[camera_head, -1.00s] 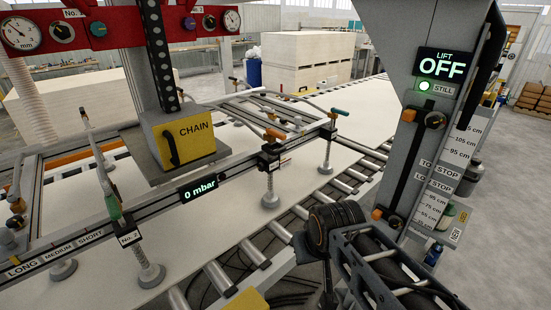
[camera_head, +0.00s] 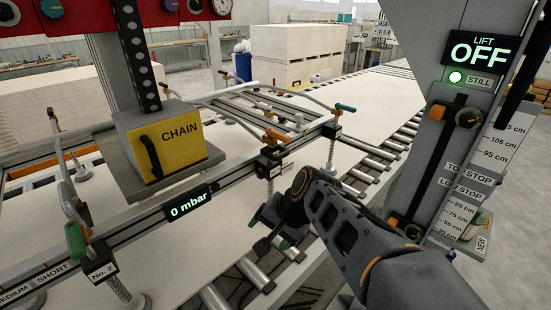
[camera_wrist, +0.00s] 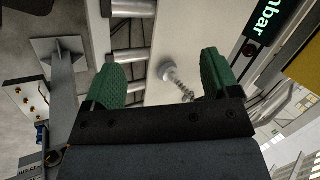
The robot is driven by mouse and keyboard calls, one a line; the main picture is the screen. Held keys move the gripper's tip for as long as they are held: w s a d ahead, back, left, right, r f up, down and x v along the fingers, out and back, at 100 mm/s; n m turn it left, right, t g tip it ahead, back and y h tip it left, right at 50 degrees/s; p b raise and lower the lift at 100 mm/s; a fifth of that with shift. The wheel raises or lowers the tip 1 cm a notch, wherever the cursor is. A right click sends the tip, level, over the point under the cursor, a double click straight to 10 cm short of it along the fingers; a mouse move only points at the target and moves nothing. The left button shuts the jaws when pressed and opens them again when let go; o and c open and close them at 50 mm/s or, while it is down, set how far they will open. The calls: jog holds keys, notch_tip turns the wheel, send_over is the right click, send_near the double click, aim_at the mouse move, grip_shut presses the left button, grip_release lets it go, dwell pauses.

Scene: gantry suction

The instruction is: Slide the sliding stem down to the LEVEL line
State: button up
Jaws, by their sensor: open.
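My gripper (camera_head: 266,232) is open and empty, low over the rollers at the near edge of the white panel (camera_head: 240,195). In the wrist view, a stem with a coil and a pale suction cup (camera_wrist: 169,71) shows between and beyond the green finger pads, apart from them. Several stems hang from the gantry frame: one in a black holder (camera_head: 270,158) just above my gripper, one at the right corner (camera_head: 331,148), and one at the No. 2 holder (camera_head: 101,271). I cannot tell which is the sliding stem. No LEVEL line is readable.
The yellow CHAIN box (camera_head: 178,145) and the 0 mbar display (camera_head: 190,203) sit on the frame. A grey column (camera_head: 425,75) with a LIFT OFF display (camera_head: 475,52) stands right, close to my arm. Rollers (camera_head: 255,273) run below.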

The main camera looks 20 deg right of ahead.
jog(key=shift+o, duration=0.9)
jog(key=w+d+m+t+y+b, duration=0.1)
jog(key=m, duration=0.1)
jog(key=w+m+t+y+b, duration=0.1)
jog(key=w+m, duration=0.1)
jog(key=m, duration=0.1)
jog(key=w+d+f+m+y, duration=0.1)
jog(key=w+m, duration=0.1)
jog(key=m, duration=0.1)
jog(key=shift+w+d+t+b, duration=0.15)
jog(key=shift+d+t+b, duration=0.15)
jog(key=shift+t+b, duration=0.1)
jog(key=m+t+b, duration=0.4)
jog(key=m+t, duration=0.6)
jog(key=m, duration=0.5)
send_near(285, 156)
jog(key=p+x, duration=0.1)
jog(key=x, duration=1)
jog(key=shift+w+a, duration=0.25)
jog(key=shift+w, duration=0.1)
jog(key=shift+w+a, duration=0.2)
jog(key=shift+w, duration=0.25)
